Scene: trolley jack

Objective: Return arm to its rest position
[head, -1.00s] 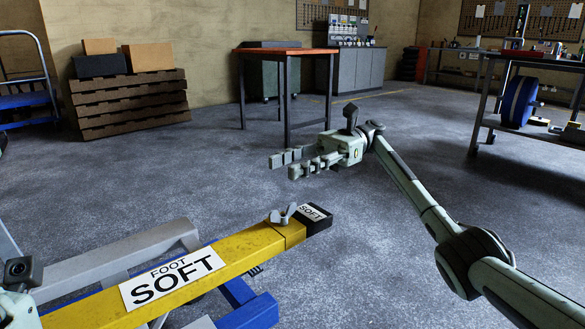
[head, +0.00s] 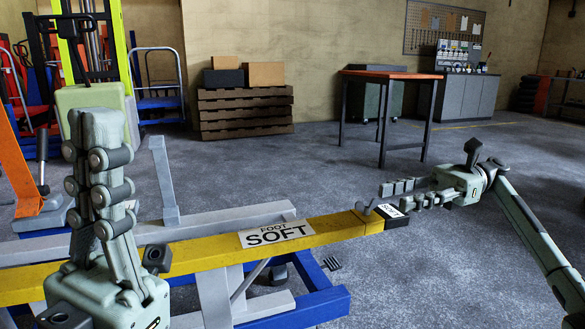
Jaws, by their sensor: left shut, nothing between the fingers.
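My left gripper (head: 98,135) stands upright at the left of the head view, close to the camera, with its fingers pointing up. It is shut and empty. It stands in front of the yellow beam (head: 335,227) and hides part of it. The beam carries a "FOOT SOFT" label (head: 276,234) and has a black end block (head: 394,220) with a small wing screw. My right gripper (head: 389,196) is at the right with its fingers pointing left. Its two fingers are apart with nothing between them. It appears just above or behind the black end block; I cannot tell the gap.
A blue and grey frame (head: 322,303) lies under the beam. Stacked brown pallets (head: 245,112) with boxes stand at the back wall, beside a blue trolley (head: 158,103). An orange-topped table (head: 390,75) stands behind my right gripper. The grey floor (head: 330,165) between is clear.

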